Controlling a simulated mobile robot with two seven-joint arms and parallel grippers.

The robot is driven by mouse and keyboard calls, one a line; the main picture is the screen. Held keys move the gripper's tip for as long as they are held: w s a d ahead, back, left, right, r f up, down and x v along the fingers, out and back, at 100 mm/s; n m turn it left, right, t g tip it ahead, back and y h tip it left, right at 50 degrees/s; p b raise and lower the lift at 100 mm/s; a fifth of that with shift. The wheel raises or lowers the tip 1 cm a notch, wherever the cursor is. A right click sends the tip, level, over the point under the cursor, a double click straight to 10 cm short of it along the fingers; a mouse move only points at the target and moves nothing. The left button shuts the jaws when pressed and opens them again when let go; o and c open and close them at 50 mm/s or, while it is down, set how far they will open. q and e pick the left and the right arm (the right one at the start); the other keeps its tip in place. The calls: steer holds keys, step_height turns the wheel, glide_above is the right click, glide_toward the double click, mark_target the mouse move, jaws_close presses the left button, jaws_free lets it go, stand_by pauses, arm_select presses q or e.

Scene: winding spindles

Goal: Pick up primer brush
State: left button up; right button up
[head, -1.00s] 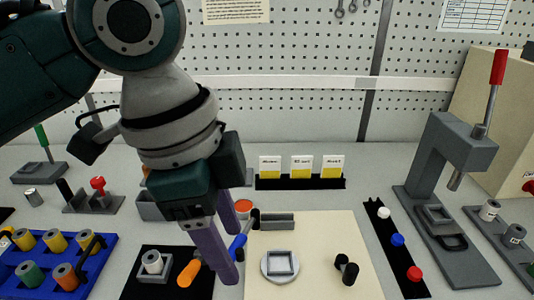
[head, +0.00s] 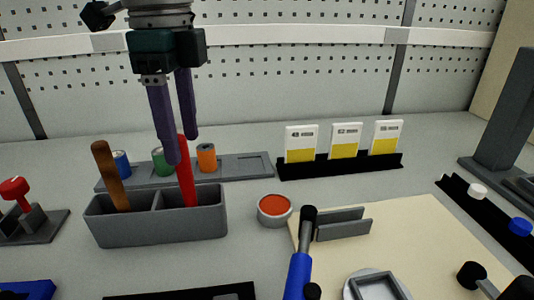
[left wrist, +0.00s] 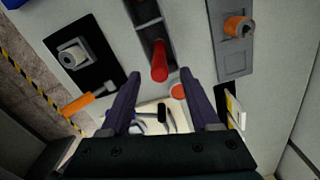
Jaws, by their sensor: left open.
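A red handle (head: 186,180), which may be the primer brush, stands upright in the right compartment of a grey two-part holder (head: 170,224). A brown handle (head: 110,175) leans in the left compartment. The lower ends of both are hidden in the holder, so I cannot tell brush from tool. My left gripper (head: 181,150) is open, pointing down above the holder, with its purple fingers on either side of the red handle's top. In the left wrist view the red handle (left wrist: 159,62) shows ahead, between the finger lines (left wrist: 160,73). My right gripper is not in view.
A grey rack (head: 240,166) with blue, green and orange cylinders stands behind the holder. A round pot with orange-red contents (head: 274,209) is at its right. A card stand (head: 340,166) is farther back.

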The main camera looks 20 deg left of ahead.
mark_target(182, 165)
arm_select(q)
steer(key=f, duration=0.5)
steer(key=shift+s+a+f, duration=0.15)
steer(key=shift+a, duration=0.2)
steer(key=shift+c, duration=0.3)
jaws_close()
